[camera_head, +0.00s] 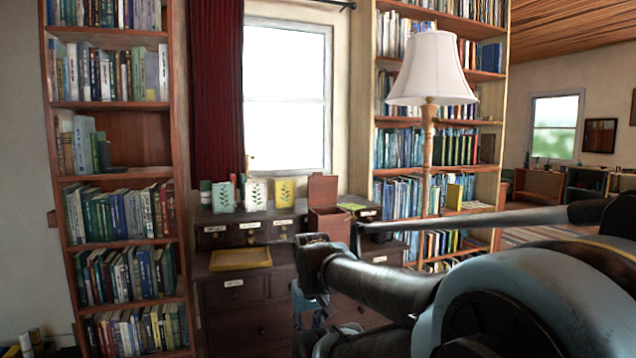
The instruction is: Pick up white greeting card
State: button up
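The white greeting card (257,194) stands upright on top of the dark wooden desk's raised drawer unit, below the window. It has a dark green leaf design. A pale green card (223,197) with a leaf design stands to its left, and a yellow card (284,192) to its right. My arm reaches in from the right and bends downward in front of the desk, to the right of and below the cards. I cannot make out my gripper at its end.
A yellow tray (240,259) lies on the dark desk (233,293). An open reddish-brown box (328,222) stands right of the cards, near a lamp (432,70). Bookshelves flank the desk. A red curtain (216,90) hangs behind, left of the window.

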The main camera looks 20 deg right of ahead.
aim_at(256, 192)
jog(key=k, duration=0.65)
jog(key=z, duration=0.65)
jog(key=i, duration=1.6)
jog(key=u, duration=0.4)
jog(key=i, duration=0.35)
jog(key=u, duration=0.4)
